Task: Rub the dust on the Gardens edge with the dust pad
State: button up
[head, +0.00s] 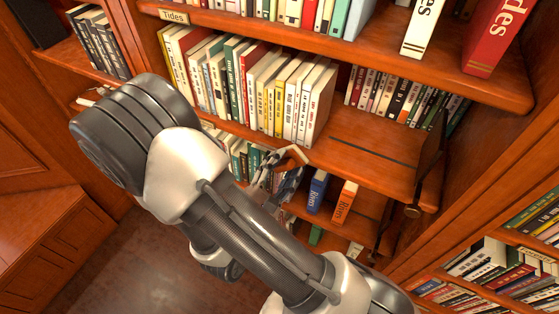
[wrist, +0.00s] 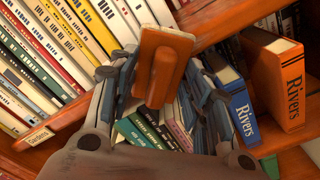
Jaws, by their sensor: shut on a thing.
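My gripper (wrist: 160,98) is shut on the dust pad (wrist: 163,62), an orange-brown block between its fingers in the wrist view. In the head view my gripper (head: 277,172) and the pad (head: 293,153) are close to the front edge of the middle shelf. The Gardens label (wrist: 37,135) is on a wooden shelf edge (wrist: 66,113) at the lower left of the wrist view. The pad is to the right of the label; I cannot tell whether it touches the edge. My arm hides the label in the head view. I cannot make out dust.
Light-spined books (head: 250,88) stand on the middle shelf, with bare shelf (head: 365,145) to their right. Blue (head: 318,190) and orange (head: 344,203) Rivers books stand below. A dark upright bracket (head: 430,160) is at the right. The Tides label (head: 173,16) is above.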

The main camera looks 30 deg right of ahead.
jog(key=shift+s, duration=0.1)
jog(key=shift+s+d+p, duration=0.6)
jog(key=shift+s+p, duration=0.05)
jog(key=shift+s, duration=0.1)
jog(key=shift+s+d+r+p, duration=0.1)
jog(key=shift+s+d+p, duration=0.2)
jog(key=shift+p, duration=0.5)
jog(key=shift+s+d, duration=0.1)
jog(key=shift+s, duration=0.1)
jog(key=shift+w+a+b, duration=0.4)
jog(key=shift+w+a, duration=0.9)
jog(key=shift+w, duration=0.45)
jog(key=shift+w+a+b, duration=0.35)
jog(key=shift+w+a, duration=0.95)
jog(key=shift+w, duration=0.4)
jog(key=shift+w+a+b, duration=0.4)
jog(key=shift+w+a, duration=0.9)
jog(key=shift+w, duration=0.45)
jog(key=shift+w+a+b, duration=0.3)
jog(key=shift+w+a, duration=0.1)
jog(key=shift+w, duration=0.25)
jog(key=shift+w+a+b, duration=0.3)
jog(key=shift+w+a, duration=0.1)
jog(key=shift+w, duration=0.25)
